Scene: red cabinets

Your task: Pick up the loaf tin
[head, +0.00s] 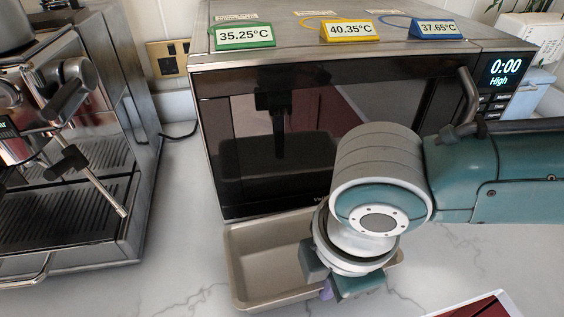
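The loaf tin (258,283) is a beige-grey, open rectangular pan on the white marble counter, just in front of the microwave. Its left part and left rim show, and a bit of its right end shows beyond my gripper. My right gripper (328,287) points down over the right part of the tin. Its wrist and hand hide that part, so I cannot tell whether the fingers touch the tin or how far apart they are. A small purple piece shows at the fingers. My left gripper is out of view.
A microwave (225,143) with a dark glass door stands right behind the tin. Three temperature signs (349,31) stand on top of it. A steel espresso machine (118,165) is at the left. A red, white-edged item (490,306) lies at the lower right. Bare counter (180,230) lies left of the tin.

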